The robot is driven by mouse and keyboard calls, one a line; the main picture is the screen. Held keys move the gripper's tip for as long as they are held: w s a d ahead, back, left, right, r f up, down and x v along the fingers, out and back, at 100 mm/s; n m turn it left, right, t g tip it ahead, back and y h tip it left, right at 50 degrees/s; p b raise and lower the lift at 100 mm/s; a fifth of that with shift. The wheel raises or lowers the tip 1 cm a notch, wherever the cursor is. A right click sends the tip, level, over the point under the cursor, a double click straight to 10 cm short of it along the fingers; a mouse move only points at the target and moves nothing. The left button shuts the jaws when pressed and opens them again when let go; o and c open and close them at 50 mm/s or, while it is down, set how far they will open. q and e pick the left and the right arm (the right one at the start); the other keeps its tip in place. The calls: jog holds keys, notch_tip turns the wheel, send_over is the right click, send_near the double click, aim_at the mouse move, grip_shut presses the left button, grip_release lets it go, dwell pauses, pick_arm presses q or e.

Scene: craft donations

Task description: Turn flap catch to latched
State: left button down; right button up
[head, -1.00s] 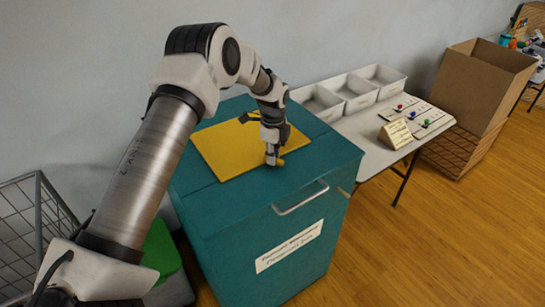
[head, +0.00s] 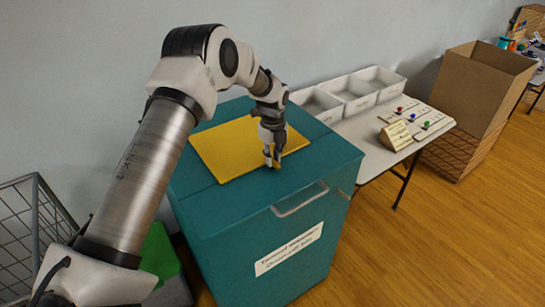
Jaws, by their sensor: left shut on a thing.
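A yellow flap (head: 228,152) lies flat on top of a teal donation bin (head: 215,205). My left gripper (head: 272,163) points down at the flap's front right edge. It is shut on a small yellow piece at that edge, which looks like the flap catch (head: 277,165). The fingers hide most of the catch, so I cannot tell which way it is turned. My right gripper is not in the head view.
The bin has a front handle (head: 300,203) and a white label. To the right, a white table (head: 372,158) holds open trays (head: 352,92) and a small sign (head: 395,135). A cardboard box (head: 485,85) stands beyond. A wire basket (head: 30,225) is at left.

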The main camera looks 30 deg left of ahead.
pick_arm(q)
jog(key=shift+s+f, duration=0.2)
jog(key=c, duration=1.1)
grip_release()
jog(key=shift+w, duration=0.1)
jog(key=shift+d+r, duration=0.1)
jog(key=shift+w+r, duration=0.1)
jog(key=shift+r, duration=0.25)
notch_tip(320, 180, up, 11)
jog(key=shift+r, duration=0.15)
